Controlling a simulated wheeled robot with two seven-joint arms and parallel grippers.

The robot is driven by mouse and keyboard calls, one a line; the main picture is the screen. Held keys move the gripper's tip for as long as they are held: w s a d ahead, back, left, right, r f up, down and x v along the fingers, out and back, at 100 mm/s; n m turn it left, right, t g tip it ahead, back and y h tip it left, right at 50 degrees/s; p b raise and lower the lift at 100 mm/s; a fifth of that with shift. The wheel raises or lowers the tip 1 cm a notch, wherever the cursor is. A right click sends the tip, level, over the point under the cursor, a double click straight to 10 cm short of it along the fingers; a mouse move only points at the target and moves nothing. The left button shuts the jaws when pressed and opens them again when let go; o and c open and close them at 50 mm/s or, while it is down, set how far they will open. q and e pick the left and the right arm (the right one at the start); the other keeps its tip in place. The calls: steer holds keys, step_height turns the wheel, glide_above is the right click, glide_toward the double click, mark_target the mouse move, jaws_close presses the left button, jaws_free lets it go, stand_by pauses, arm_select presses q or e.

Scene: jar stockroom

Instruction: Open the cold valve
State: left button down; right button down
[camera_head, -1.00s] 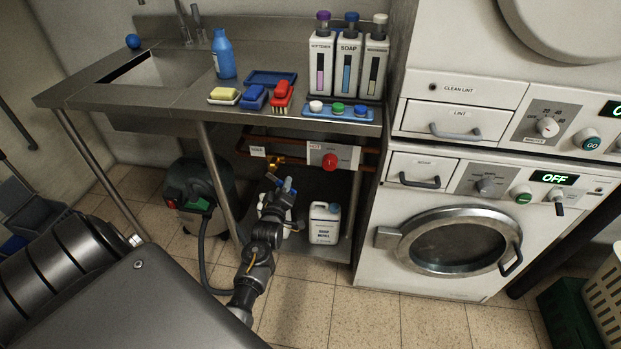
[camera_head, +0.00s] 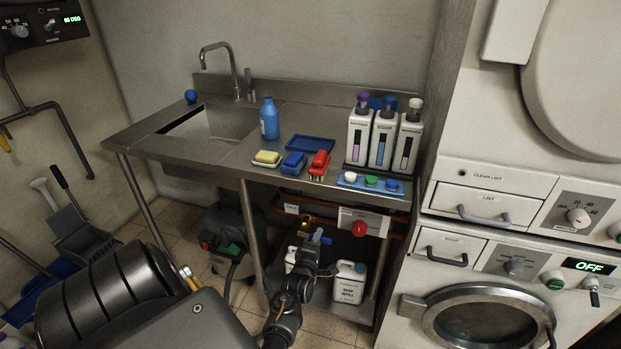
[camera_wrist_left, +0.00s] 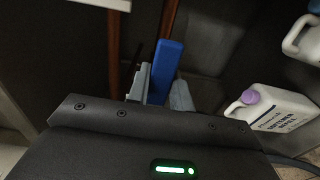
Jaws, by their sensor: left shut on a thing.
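Under the sink counter, a brass valve (camera_head: 307,221) sits on the pipework beside a small white label. A blue lever (camera_head: 317,235) shows just below it, and as a long blue bar in the left wrist view (camera_wrist_left: 166,70). My left gripper (camera_head: 318,243) is at this lever. In the left wrist view its two grey fingers (camera_wrist_left: 162,88) stand on either side of the blue bar, shut on it. The lever's exact angle to the pipe is hard to tell. My right gripper is in neither current view.
A red round knob (camera_head: 359,229) on a white plate is right of the valve. White jugs stand below, one (camera_head: 350,282) close to my left gripper. A table leg (camera_head: 252,235) and a dark green-lidded machine (camera_head: 228,238) are left of my arm. The washer (camera_head: 470,285) bounds the right.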

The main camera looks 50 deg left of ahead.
arm_select(q)
steer(key=shift+r, duration=0.1)
arm_select(e)
steer(key=shift+s+d, duration=0.1)
steer(key=shift+s, duration=0.1)
arm_select(q)
steer(key=c, duration=1.2)
jaws_free()
steer(key=shift+c, duration=0.2)
steer(key=shift+s+d, duration=0.1)
steer(key=shift+s, duration=0.15)
steer(key=p+v, duration=0.4)
steer(key=v, duration=0.3)
arm_select(e)
steer(key=s+r, duration=0.2)
steer(key=s, duration=0.1)
steer(key=shift+s+a+r, duration=0.1)
steer(key=shift+a, duration=0.3)
